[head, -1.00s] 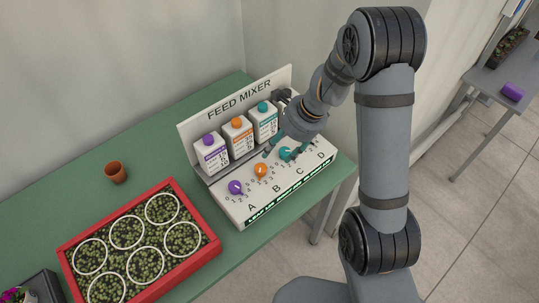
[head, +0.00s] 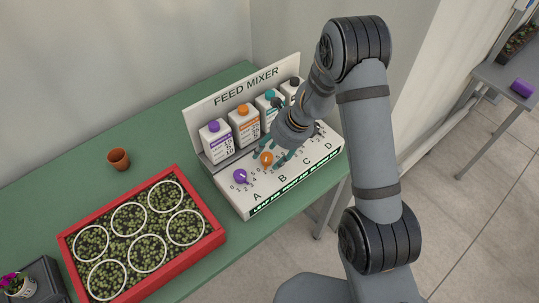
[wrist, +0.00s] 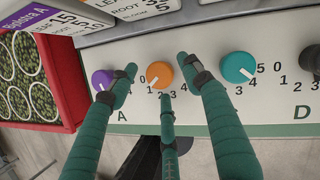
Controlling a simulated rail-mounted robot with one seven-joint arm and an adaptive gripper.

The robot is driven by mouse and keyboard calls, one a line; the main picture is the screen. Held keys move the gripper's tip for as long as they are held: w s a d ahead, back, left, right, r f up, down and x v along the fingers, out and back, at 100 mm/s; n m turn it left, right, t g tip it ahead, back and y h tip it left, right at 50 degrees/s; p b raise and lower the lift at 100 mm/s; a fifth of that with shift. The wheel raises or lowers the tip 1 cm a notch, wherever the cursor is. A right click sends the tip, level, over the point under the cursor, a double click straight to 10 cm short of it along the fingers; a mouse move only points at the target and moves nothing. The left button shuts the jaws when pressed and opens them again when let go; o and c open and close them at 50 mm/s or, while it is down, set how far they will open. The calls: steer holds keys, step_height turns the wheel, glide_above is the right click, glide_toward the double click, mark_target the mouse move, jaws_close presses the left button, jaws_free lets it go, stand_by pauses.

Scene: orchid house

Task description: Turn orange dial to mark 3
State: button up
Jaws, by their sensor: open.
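The orange dial (head: 266,158) sits above letter B on the sloped white face of the feed mixer (head: 255,196). In the wrist view the orange dial (wrist: 160,74) has a short white pointer on its lower left, which looks aimed near mark 1. Mark 3 is printed below the dial, to the right. My gripper (head: 275,150) is open at the orange dial. In the wrist view its green fingers (wrist: 158,80) stand left, right and below the dial, with none clearly touching it.
The purple dial (wrist: 102,79) is just left of my left finger, and the teal dial (wrist: 237,67) is right of my right finger. Bottles (head: 244,126) stand behind the dials. A red tray (head: 175,269) of seedlings and a clay pot (head: 118,159) are on the left.

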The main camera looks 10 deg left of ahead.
steer(key=shift+a+f, duration=0.15)
steer(key=shift+f, duration=0.05)
steer(key=shift+c, duration=0.7)
steer(key=c, duration=1)
